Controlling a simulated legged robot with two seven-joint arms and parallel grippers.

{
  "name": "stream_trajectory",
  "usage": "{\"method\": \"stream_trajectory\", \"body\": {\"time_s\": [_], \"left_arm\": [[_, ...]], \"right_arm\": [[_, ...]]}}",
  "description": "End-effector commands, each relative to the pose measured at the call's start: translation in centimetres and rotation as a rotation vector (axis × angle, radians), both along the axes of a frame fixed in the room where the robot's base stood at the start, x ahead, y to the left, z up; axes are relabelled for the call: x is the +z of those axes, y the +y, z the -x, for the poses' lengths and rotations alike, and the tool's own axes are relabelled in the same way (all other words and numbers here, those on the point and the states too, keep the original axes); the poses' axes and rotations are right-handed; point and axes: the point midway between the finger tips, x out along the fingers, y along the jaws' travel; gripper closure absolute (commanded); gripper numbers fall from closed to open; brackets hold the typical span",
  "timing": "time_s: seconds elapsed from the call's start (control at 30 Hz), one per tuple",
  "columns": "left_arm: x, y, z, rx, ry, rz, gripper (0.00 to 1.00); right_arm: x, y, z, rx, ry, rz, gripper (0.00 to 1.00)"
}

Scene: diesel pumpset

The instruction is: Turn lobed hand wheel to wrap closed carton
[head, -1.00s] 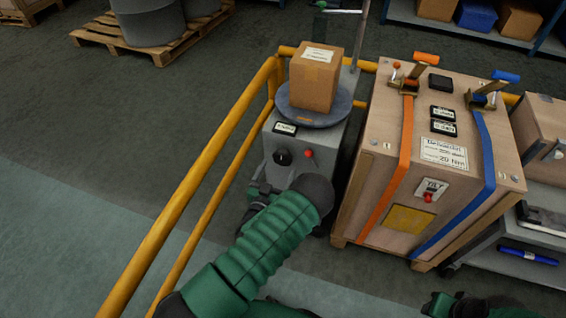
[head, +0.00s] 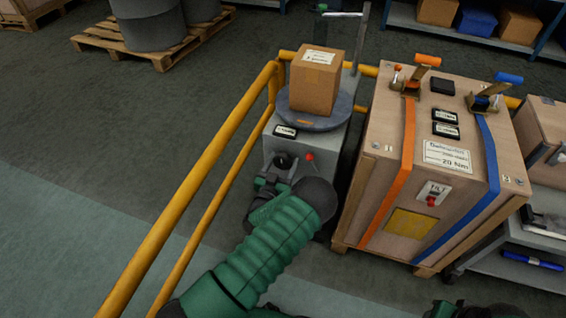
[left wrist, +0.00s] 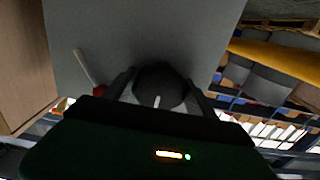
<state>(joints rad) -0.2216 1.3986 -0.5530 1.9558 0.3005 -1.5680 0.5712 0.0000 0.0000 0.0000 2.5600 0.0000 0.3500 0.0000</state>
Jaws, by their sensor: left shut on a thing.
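The lobed hand wheel (head: 283,161) is a dark knob on the front of the grey wrapping machine (head: 316,150). It also shows in the left wrist view (left wrist: 160,84) with a pale mark on it. My left gripper (head: 273,177) is shut on it, with one finger on each side in the left wrist view (left wrist: 158,95). The closed carton (head: 313,88) is brown, with a white label, and stands upright on the round turntable (head: 316,122). My forearm hides the machine's lower front. Only a small part of my right gripper (head: 442,310) shows at the bottom edge.
A red-tipped lever (head: 309,156) sits right of the wheel. A yellow rail (head: 200,165) runs along the left. A big strapped wooden crate (head: 440,160) stands close on the right. Open floor (head: 90,130) lies beyond the rail.

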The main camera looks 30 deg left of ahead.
Motion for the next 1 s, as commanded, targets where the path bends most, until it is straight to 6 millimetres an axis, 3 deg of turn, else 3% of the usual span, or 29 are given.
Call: {"method": "stream_trajectory", "body": {"time_s": [0.47, 1.0], "left_arm": [[0.0, 0.0, 0.1, 0.0, 0.023, -0.083, 0.76], [0.0, 0.1, 0.2, -0.003, 0.132, -0.527, 0.76]], "right_arm": [[0.4, 0.0, 0.0, 0.0, 0.0, 0.0, 0.64], [2.0, 0.0, 0.0, 0.0, 0.0, 0.0, 0.64]]}}
